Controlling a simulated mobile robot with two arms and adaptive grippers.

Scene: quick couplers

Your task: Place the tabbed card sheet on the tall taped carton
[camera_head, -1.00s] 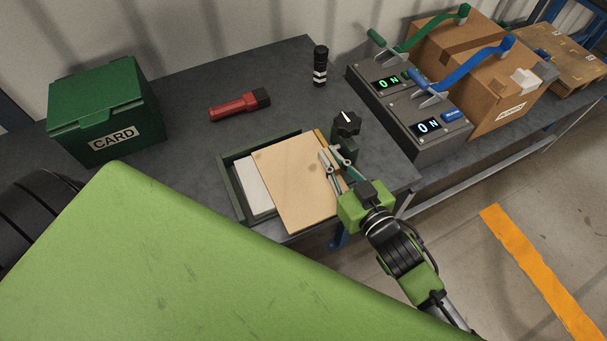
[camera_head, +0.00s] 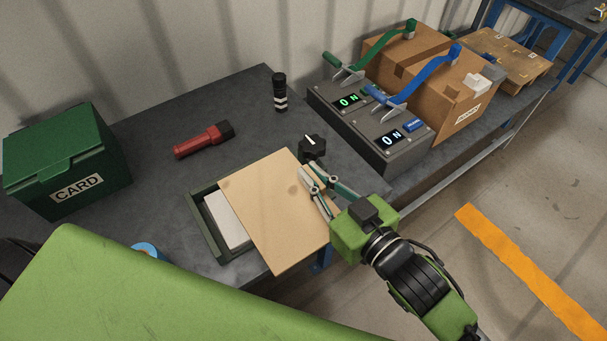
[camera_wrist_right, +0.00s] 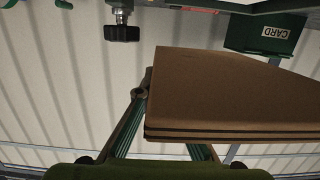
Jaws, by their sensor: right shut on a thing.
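The tan card sheet (camera_head: 268,205) is in my right gripper, tilted over the dark green tray (camera_head: 203,232) and past the table's front edge. In the right wrist view the sheet (camera_wrist_right: 220,95) shows its layered edge. My right gripper (camera_head: 312,182) is shut on the sheet's right edge; its fingers also show in the wrist view (camera_wrist_right: 138,98). The brown carton (camera_head: 448,98) with a tape strip and a white label stands beyond the switch boxes at the upper right, apart from the sheet. My left gripper is not in view.
Grey switch boxes (camera_head: 372,130) with green and blue levers stand between the sheet and the carton. A black knob (camera_head: 313,147), red flashlight (camera_head: 200,141), black cylinder (camera_head: 280,93) and green CARD box (camera_head: 70,165) are on the table.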

